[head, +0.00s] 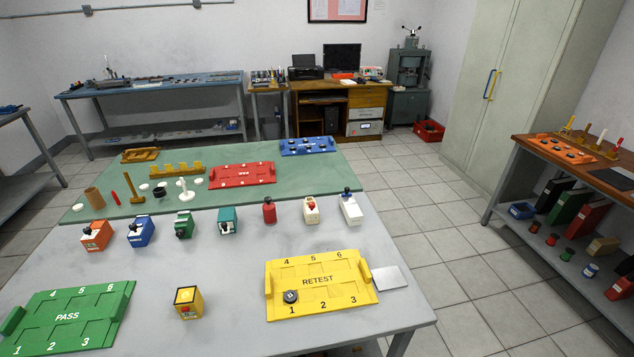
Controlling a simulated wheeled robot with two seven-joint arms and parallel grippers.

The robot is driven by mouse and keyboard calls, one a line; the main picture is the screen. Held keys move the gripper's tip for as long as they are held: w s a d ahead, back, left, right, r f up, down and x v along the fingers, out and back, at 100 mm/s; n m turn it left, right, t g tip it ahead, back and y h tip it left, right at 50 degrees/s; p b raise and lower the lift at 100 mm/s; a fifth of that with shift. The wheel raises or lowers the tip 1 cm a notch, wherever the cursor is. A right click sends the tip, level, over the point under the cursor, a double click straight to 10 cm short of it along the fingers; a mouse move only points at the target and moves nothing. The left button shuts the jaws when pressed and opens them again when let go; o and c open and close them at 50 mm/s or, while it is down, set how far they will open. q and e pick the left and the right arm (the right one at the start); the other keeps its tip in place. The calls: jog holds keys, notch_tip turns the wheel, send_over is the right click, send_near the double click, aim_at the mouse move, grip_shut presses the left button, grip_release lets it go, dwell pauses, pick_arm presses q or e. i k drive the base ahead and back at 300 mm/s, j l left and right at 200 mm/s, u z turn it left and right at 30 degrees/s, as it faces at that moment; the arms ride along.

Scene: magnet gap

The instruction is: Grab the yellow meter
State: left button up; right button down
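A yellow meter (188,302), a small box with a dark top and a small red mark on its front, stands on the grey table (225,272). It sits between the green PASS tray (67,316) on the left and the yellow RETEST tray (318,283) on the right, touching neither. Neither of my grippers shows in the head view.
A row of coloured devices, including an orange one (96,236) and a red one (269,210), stands behind the meter. A dark round piece (290,296) sits at RETEST slot 1. A grey plate (393,278) lies right of that tray. The table around the meter is clear.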

aim_at(189, 296)
jog(key=u, duration=1.25)
